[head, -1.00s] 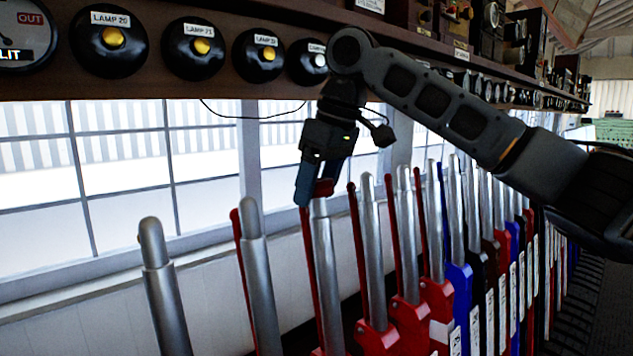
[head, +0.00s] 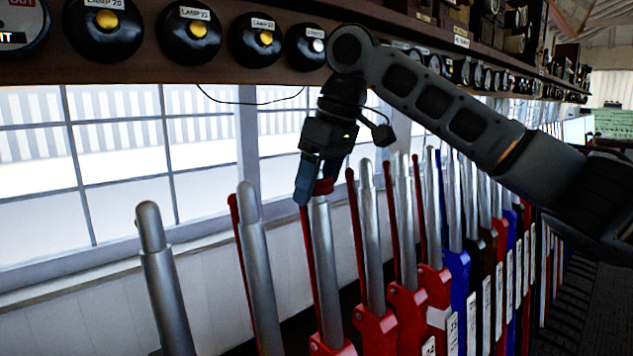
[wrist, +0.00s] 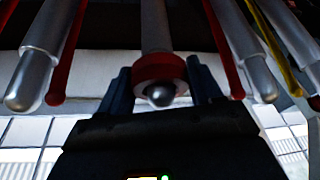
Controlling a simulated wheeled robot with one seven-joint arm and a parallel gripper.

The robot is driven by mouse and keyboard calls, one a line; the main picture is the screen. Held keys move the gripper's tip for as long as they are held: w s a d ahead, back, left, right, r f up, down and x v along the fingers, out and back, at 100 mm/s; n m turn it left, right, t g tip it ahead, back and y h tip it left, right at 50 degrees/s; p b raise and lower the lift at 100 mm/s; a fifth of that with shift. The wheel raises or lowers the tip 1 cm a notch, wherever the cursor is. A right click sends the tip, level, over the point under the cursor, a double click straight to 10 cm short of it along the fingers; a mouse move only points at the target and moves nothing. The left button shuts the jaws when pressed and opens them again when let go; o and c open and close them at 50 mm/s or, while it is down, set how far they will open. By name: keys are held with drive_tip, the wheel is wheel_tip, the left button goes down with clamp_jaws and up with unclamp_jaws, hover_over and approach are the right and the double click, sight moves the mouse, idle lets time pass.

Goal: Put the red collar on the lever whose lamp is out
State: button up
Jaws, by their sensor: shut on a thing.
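The red collar (head: 323,187) is held in my gripper (head: 316,193) at the top of the third silver lever (head: 325,255) from the left. My gripper is shut on the collar. In the wrist view the collar (wrist: 159,68) sits between the fingers, around the lever's handle, with the rounded tip (wrist: 162,95) poking through it. Lamps with yellow centres are on the shelf front: lamp 20 (head: 105,19) and two more (head: 196,30), (head: 265,39). The fourth lamp (head: 317,46) has a pale, unlit-looking centre; my arm covers any lamp just right of it.
Silver levers with red latch rods stand close on both sides, one (head: 258,265) to the left and one (head: 371,240) to the right. A farther lever (head: 165,280) stands at the left. The instrument shelf (head: 150,78) runs above; windows (head: 120,180) are behind.

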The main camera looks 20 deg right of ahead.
drive_tip(key=o, duration=1.1)
drive_tip(key=shift+r, duration=0.15)
drive_tip(key=shift+p+v, duration=3.7)
drive_tip(key=shift+v, duration=0.7)
drive_tip(key=shift+d, duration=0.1)
